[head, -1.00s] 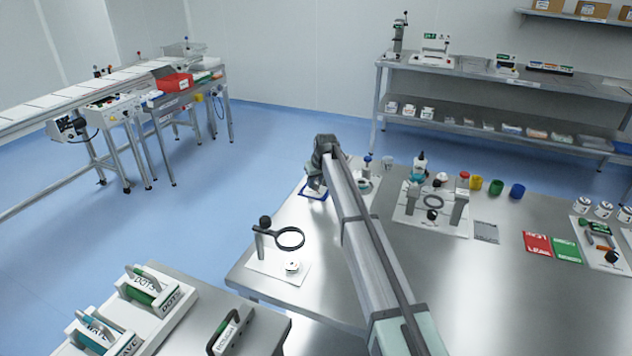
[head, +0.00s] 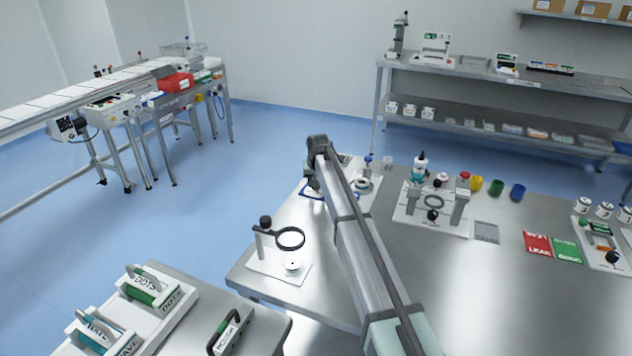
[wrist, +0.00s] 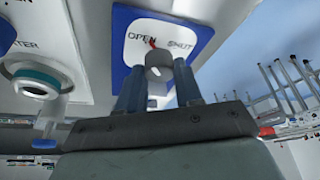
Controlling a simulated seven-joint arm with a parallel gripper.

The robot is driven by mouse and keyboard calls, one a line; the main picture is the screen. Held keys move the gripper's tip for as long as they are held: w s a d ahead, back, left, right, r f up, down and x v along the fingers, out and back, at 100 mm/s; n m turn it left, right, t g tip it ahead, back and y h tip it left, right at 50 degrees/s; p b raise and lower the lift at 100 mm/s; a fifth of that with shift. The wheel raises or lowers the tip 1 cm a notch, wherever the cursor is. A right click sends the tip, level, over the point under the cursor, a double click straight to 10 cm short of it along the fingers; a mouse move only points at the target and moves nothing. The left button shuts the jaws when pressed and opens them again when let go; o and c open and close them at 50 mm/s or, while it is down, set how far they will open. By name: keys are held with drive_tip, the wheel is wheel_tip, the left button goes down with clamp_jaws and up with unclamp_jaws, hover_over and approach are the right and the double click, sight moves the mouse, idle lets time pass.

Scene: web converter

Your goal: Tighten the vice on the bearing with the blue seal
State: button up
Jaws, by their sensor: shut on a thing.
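In the wrist view, my gripper (wrist: 158,75) has its two blue-grey fingers on either side of a pale grey knob (wrist: 158,62) and is shut on it. The knob stands on a white plate with a blue border (wrist: 122,20), marked OPEN and SHUT, with a red pointer beside it. This blue-edged plate also shows in the head view (head: 312,194), partly behind my arm.
A white fixture with a teal ring (wrist: 37,80) is left of the fingers in the wrist view. A magnifier (head: 290,238) stands at the bench's near left corner.

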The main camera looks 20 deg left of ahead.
drive_tip(key=o, duration=1)
drive_tip(key=shift+o, duration=0.2)
drive_tip(key=v, duration=1.3)
drive_tip(key=shift+s+r, duration=0.25)
drive_tip(key=shift+r, duration=0.1)
drive_tip(key=shift+d, duration=0.2)
